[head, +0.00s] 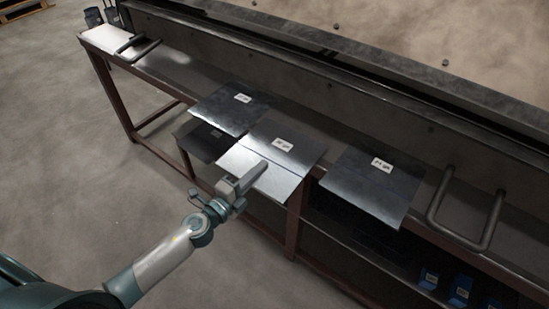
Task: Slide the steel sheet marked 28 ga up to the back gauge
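Three flat steel sheets with small white labels lie on the bench: a left sheet (229,112), a middle sheet (287,155) and a right sheet (365,190). The label print is too small to read surely, so I cannot tell which is marked 28 ga. The middle sheet's near part is bright and overhangs the bench's front edge. My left gripper (256,174) is over that near part; I cannot tell whether it touches it or whether its fingers are open. A long dark bar (330,88), possibly the back gauge, runs behind the sheets. My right gripper is out of view.
U-shaped handles stand at the bench's left (139,48) and right (468,222). The bench (185,75) has a clear stretch left of the sheets. Blue boxes (459,291) sit on a lower shelf at right. Open floor lies at left.

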